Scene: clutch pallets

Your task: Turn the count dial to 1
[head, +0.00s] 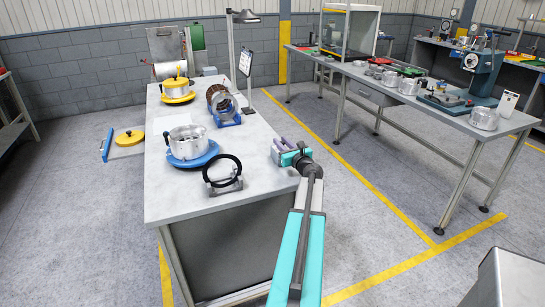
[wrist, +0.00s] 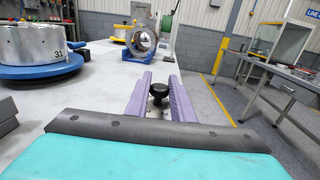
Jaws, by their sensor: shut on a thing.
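My gripper (wrist: 158,88) reaches over the right side of the near table, and in the wrist view its two purple fingers lie on either side of a small black knob. This knob, the count dial (wrist: 158,94), sits between the fingers, which are shut on it. Small dark marks show on a pale surface just below the knob, too small to read. In the head view my gripper (head: 281,148) is at the table's right edge, and the dial is hidden there by the gripper.
Clear floor lies right of the table.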

